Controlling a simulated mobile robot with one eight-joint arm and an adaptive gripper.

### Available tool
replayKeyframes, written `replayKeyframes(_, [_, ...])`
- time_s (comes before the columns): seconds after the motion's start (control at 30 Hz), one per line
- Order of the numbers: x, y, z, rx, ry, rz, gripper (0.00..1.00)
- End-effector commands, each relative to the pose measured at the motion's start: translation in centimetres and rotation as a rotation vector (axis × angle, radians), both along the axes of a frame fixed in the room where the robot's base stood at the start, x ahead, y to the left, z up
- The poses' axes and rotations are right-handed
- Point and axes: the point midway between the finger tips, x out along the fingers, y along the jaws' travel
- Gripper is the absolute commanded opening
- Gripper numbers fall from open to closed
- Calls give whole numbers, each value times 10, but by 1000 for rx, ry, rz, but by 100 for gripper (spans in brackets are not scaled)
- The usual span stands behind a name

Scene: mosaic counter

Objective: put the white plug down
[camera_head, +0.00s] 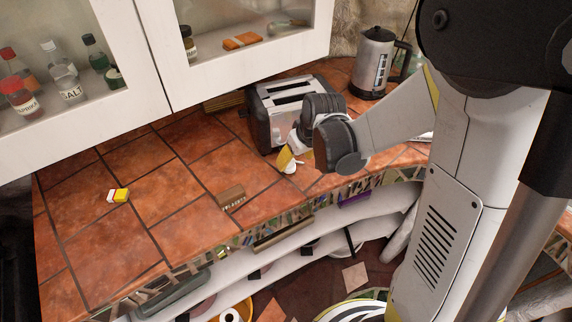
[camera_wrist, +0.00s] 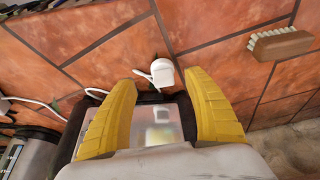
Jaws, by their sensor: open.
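The white plug (camera_wrist: 162,72) appears to rest on the orange tiled counter, with its cord running left past the toaster. In the wrist view it shows between and slightly beyond the tips of my gripper (camera_wrist: 160,82), whose yellow fingers are spread wide with gaps on both sides of the plug. In the head view my gripper (camera_head: 293,155) points down in front of the toaster, and the white plug (camera_head: 290,168) shows small just below a yellow finger. The fingers and arm partly hide that spot.
A metal toaster (camera_head: 285,97) stands close behind my gripper. A kettle (camera_head: 373,62) stands at the back right. White cabinets (camera_head: 225,50) overhang the counter. The left tiles are mostly clear.

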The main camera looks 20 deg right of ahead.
Motion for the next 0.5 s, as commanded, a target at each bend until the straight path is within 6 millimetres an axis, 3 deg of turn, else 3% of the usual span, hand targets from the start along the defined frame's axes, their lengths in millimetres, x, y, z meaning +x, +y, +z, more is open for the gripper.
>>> replayKeyframes(0.33, [22,9,-40,0,-1,0,61])
replayKeyframes(0.5, [26,10,-49,0,-1,0,61])
